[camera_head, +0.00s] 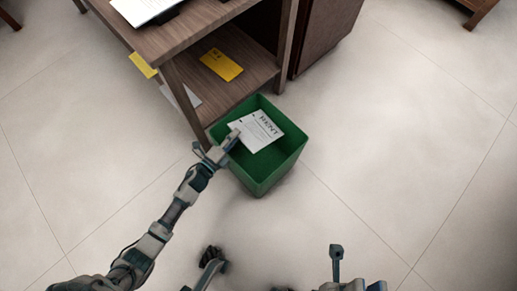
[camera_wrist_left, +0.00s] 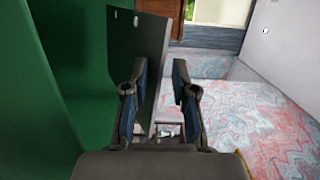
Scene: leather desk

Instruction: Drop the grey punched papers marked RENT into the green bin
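The grey papers marked RENT (camera_head: 262,128) are tilted over the mouth of the green bin (camera_head: 262,182), print facing up. My left gripper (camera_head: 233,138) is at their left edge, above the bin's near left rim. In the left wrist view the papers (camera_wrist_left: 138,45), with punched holes, rise between the two fingers (camera_wrist_left: 160,90). A gap seems to show beside the right finger, so I cannot tell whether the fingers grip the papers. The bin's green wall (camera_wrist_left: 75,60) fills the left. My right gripper does not show clearly; grey parts of mine are at the bottom edge of the head view.
A wooden desk (camera_head: 190,30) stands behind the bin, with a yellow sheet (camera_head: 222,64) on its lower shelf. Another yellow sheet (camera_head: 143,65) and a pale sheet (camera_head: 181,97) are at its left side. The tiled floor (camera_head: 400,150) right of the bin is clear.

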